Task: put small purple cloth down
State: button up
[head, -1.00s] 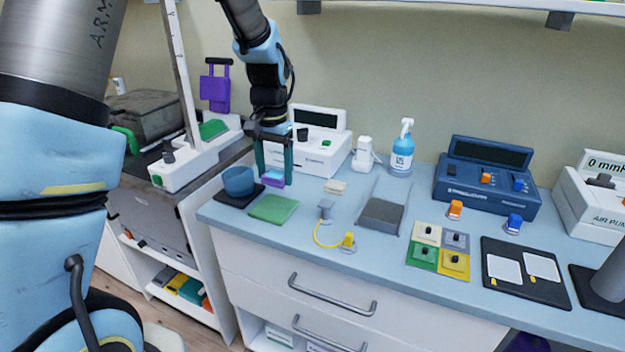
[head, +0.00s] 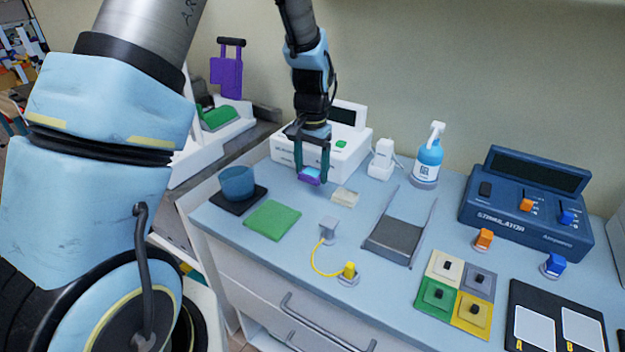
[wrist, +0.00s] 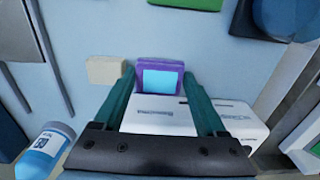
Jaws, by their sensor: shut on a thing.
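The small purple cloth (head: 309,180) is a folded purple piece with a light blue patch on its face. My gripper (head: 312,176) is shut on it, in front of the white device at the back of the counter. In the wrist view the purple cloth (wrist: 160,80) sits between the two green fingertips (wrist: 160,85). It seems to be a little above the blue counter (head: 285,194), but I cannot tell the exact gap.
A green cloth (head: 272,220) and a blue bowl (head: 237,182) on a black mat lie to the left. A beige block (head: 345,197) is close to the right. The white device (head: 351,150) stands behind. A grey tray (head: 393,240) and a spray bottle (head: 429,158) are farther right.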

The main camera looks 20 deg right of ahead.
aim_at(311, 182)
jog(key=shift+f+p, duration=0.6)
jog(key=shift+f, duration=1.55)
jog(key=shift+f, duration=0.1)
jog(key=o, duration=1.2)
jog(key=shift+o, duration=0.2)
notch_tip(311, 182, up, 12)
jog(key=b, duration=0.3)
jog(key=shift+f+b, duration=0.25)
jog(key=shift+b, duration=0.15)
jog(key=shift+a+r, duration=0.1)
jog(key=shift+r, duration=0.25)
